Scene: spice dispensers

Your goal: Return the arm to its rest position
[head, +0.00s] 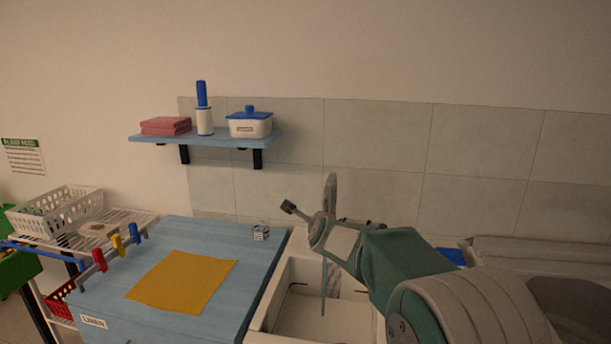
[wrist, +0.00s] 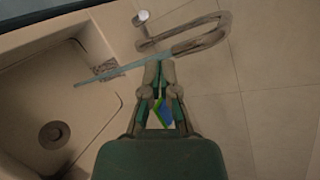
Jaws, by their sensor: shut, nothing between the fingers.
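My arm (head: 405,262) reaches over the sink from the right in the head view. My gripper (wrist: 158,66) shows in the wrist view, with its fingertips together and nothing held at the tips. A small blue and green patch (wrist: 164,113) shows through the gap between the finger links; I cannot tell what it is. The tips are close to the grey looped faucet (wrist: 205,35) in that view; I cannot tell whether they touch.
The pale sink (wrist: 45,90) lies beside my gripper. A blue counter (head: 215,300) bears a yellow cloth (head: 182,281) and a small patterned cube (head: 261,232). A wall shelf (head: 205,139) holds red cloths, a blue-topped dispenser and a lidded box. A white basket (head: 60,212) stands at left.

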